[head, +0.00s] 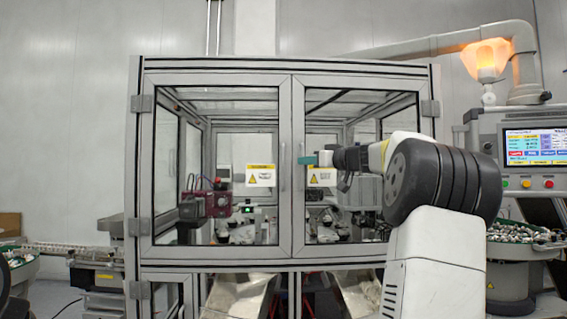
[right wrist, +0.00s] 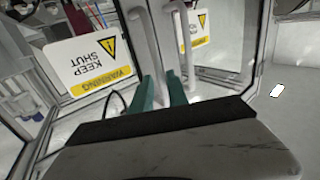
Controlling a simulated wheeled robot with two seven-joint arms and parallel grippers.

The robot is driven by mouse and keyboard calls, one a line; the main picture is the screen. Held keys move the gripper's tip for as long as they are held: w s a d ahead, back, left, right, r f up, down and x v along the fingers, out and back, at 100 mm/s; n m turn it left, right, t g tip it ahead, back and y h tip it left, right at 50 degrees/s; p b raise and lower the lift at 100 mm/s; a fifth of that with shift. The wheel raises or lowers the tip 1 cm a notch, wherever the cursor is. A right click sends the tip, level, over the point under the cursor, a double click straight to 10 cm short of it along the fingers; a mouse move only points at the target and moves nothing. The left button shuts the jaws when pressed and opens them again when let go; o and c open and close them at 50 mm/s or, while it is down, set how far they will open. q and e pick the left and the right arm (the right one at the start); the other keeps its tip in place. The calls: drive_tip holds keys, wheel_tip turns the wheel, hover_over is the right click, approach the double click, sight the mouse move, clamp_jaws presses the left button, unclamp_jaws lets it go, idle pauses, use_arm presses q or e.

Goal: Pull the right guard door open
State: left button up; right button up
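The right guard door (head: 362,250) is a glazed panel in a grey frame and looks closed, flush with the left door (head: 210,250). Its yellow and white warning label (head: 322,178) shows in the head view, and larger and upside down in the right wrist view (right wrist: 88,62). My right gripper (head: 307,160) is at the door's inner edge. In the right wrist view its teal fingers (right wrist: 162,88) are close together, with the right door's bar handle (right wrist: 146,40) running down between them. The grip's contact is partly hidden. My left gripper is not in view.
The left door's handle (right wrist: 182,40) stands close beside my right fingers. A control panel (head: 530,155) on an arm stands right of the cell.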

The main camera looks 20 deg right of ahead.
drive_tip(key=shift+x, duration=1.4)
clamp_jaws()
idle(0.4)
